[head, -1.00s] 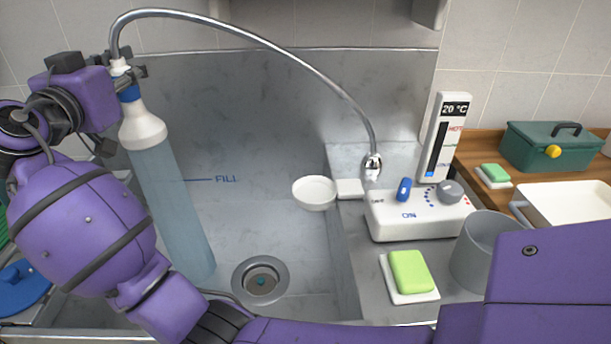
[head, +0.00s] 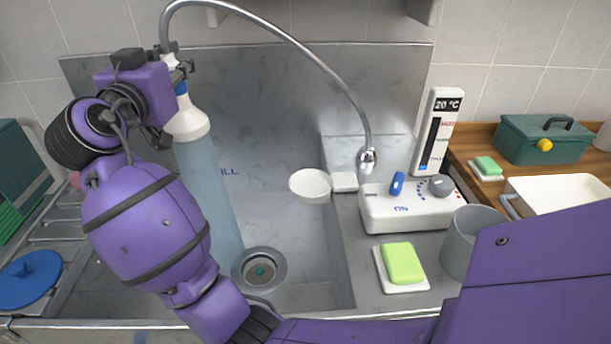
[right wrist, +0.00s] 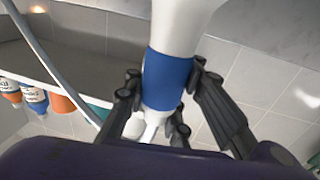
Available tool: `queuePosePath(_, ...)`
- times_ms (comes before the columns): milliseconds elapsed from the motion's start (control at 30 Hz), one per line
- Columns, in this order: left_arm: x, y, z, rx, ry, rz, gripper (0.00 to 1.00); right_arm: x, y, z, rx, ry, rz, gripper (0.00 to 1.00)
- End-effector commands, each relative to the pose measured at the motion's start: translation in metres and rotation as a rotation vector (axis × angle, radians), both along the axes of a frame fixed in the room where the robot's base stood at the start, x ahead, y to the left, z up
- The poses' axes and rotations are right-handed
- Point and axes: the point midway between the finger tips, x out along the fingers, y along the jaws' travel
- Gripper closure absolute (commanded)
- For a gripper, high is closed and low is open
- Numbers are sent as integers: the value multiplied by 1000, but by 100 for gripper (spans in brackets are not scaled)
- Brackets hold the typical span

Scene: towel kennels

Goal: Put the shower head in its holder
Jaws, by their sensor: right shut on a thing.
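The shower head (head: 188,122) is white with a blue band; it also shows in the right wrist view (right wrist: 172,80). My right gripper (head: 180,73) is shut on it at the blue band, above the left part of the sink. The shower head points down, slightly tilted, and a pale blue column of water (head: 212,190) falls from it into the sink. Its metal hose (head: 290,45) arcs right to a chrome fitting (head: 368,160). A shallow white round cup (head: 310,185) with a white block beside it, seemingly the holder, is at the sink's right side, apart from the shower head. My left gripper is out of view.
A white control box (head: 400,215) with a blue lever and grey knob stands right of the sink, by a 20 °C display (head: 437,130). Green soap (head: 402,263) and a grey cup (head: 458,245) are near it. A drying rack is at left.

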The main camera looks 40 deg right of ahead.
Motion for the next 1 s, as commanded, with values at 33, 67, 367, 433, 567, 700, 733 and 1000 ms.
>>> queuePosePath(33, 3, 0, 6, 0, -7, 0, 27, -4, -8, 3, 0, -4, -1, 100)
queuePosePath(67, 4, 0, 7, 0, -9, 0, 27, -6, -12, 4, 0, -4, 0, 100)
queuePosePath(367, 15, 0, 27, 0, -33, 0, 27, -26, -56, 4, -1, -4, -1, 100)
queuePosePath(433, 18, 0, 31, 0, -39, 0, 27, -31, -66, 5, -1, -6, -2, 100)
queuePosePath(567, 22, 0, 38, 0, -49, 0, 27, -37, -82, 4, -2, -4, -1, 100)
queuePosePath(700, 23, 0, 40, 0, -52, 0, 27, -40, -88, 3, -1, -4, 2, 100)
queuePosePath(733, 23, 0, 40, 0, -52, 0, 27, -40, -88, 3, -1, -4, 2, 100)
queuePosePath(1000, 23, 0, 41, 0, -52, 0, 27, -40, -90, 2, -1, -3, 1, 100)
